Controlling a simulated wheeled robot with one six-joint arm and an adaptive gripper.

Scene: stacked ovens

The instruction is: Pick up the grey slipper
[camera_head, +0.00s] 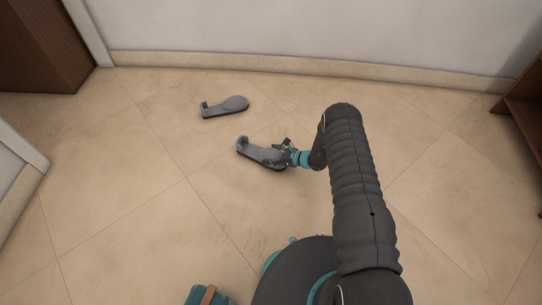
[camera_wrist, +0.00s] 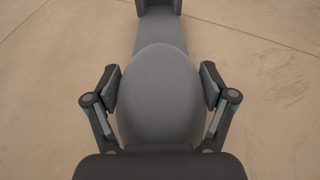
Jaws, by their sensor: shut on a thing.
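Two grey slippers are in the head view. The nearer grey slipper (camera_head: 257,152) is at my gripper (camera_head: 284,154), with its rounded end between the fingers. In the wrist view this slipper (camera_wrist: 160,85) fills the middle, and the fingers of my gripper (camera_wrist: 160,92) press on both sides of its wide rounded end. My gripper is shut on it. I cannot tell whether it is on the floor or slightly above it. The other grey slipper (camera_head: 225,107) lies on the floor farther back and to the left, apart from my gripper.
The tiled floor (camera_head: 130,165) is clear around the slippers. A white wall with a skirting board (camera_head: 290,74) runs along the back. A brown wooden cabinet (camera_head: 45,45) stands at the back left, and brown wooden furniture (camera_head: 525,110) stands at the right edge.

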